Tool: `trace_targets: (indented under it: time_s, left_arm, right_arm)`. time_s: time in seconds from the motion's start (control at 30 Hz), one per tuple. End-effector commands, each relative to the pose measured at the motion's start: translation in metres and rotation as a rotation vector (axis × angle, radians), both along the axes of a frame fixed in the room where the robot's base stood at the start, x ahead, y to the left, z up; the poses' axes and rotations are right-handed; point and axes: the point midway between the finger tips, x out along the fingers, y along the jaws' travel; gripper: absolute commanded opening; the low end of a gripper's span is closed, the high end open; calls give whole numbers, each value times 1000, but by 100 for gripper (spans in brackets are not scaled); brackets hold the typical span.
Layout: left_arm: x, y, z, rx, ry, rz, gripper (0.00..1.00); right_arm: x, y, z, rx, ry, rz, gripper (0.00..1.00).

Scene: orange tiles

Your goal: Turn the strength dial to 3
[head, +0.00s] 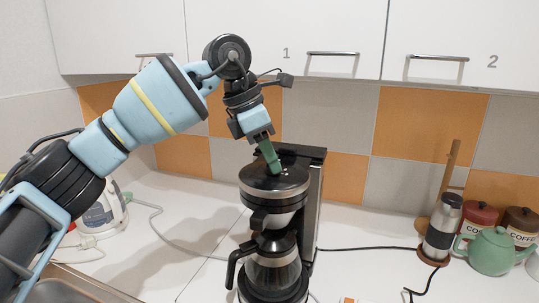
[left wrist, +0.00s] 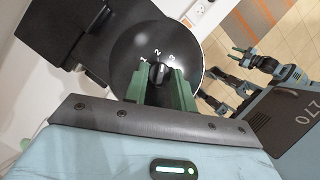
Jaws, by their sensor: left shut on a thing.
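The coffee maker (head: 272,215) stands on the white counter, its glass carafe (head: 272,265) in place below the brew basket. Its round black top carries the strength dial (left wrist: 158,72), a small dark knob with white marks 1, 2 and 3 around its far side in the left wrist view. The knob's pointer seems to face near the 2, but I cannot tell exactly. My left gripper (head: 270,160) reaches down from above, its green fingers shut on the knob; they also show in the left wrist view (left wrist: 160,90). My right gripper (left wrist: 243,56) is far off, apparently open and empty.
A steel flask (head: 442,228), a green teapot (head: 490,250) and canisters (head: 478,218) stand to the right. A white kettle-like appliance (head: 105,210) is at the left. Black cords cross the counter. White cupboards (head: 285,40) hang above; the counter right of the machine is mostly clear.

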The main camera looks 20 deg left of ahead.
Motion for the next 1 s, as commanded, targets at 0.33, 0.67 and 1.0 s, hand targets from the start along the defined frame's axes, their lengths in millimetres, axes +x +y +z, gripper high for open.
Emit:
trace_targets:
  time_s: [0.33,0.67,1.0]
  left_arm:
    - [3,0,-1,-3,1,-291,3]
    - [4,0,-1,-2,1,-478,3]
    - [4,1,0,0,-2,-542,3]
  right_arm:
    - [-5,0,-7,-1,16,0,36]
    - [-11,0,-13,1,31,0,36]
    - [-11,1,-13,2,33,0,36]
